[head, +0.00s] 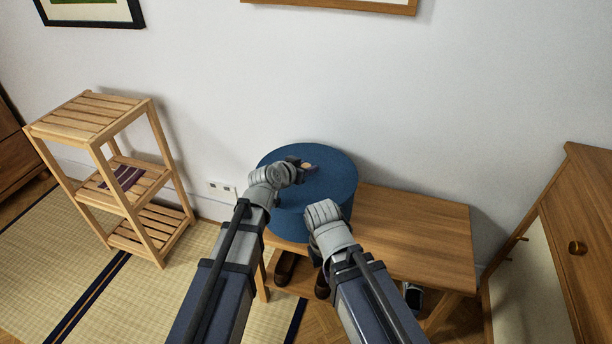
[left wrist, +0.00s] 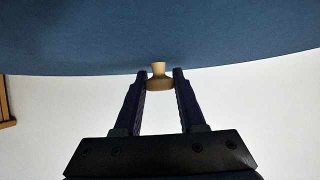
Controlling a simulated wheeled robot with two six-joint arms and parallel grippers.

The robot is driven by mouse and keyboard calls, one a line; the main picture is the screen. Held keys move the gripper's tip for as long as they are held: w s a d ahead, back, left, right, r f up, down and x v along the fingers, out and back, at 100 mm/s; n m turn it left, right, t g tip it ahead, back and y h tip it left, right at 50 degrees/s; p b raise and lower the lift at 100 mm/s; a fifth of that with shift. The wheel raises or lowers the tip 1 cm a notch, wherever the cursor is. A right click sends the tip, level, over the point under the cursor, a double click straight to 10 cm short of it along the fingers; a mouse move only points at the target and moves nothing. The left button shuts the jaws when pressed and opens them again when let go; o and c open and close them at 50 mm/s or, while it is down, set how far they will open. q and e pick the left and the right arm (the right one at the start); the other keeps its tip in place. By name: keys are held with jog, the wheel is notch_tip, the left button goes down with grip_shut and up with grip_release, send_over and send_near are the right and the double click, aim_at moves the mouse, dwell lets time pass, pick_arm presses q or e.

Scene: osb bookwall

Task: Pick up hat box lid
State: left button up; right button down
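The blue round hat box (head: 287,224) stands on a wooden bench, its blue lid (head: 335,172) on top. A small light wooden knob (left wrist: 159,75) sits on the lid and lies between my left fingers. My left gripper (left wrist: 160,78) has one finger against each side of the knob, with no clear gap. It is also over the lid in the head view (head: 308,167). My right wrist is in front of the box's right side. The right fingers are mostly hidden behind it, so their opening does not show.
The wooden bench (head: 420,227) has bare top right of the box and shoes (head: 285,268) beneath. A slatted shelf (head: 90,112) stands left. A wooden cabinet (head: 580,225) is at right. The white wall is close behind.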

aim_at(306, 166)
pick_arm(q)
grip_shut()
dwell(0.3)
notch_tip(306, 166, up, 10)
jog(key=p, duration=1)
jog(key=shift+r, duration=0.1)
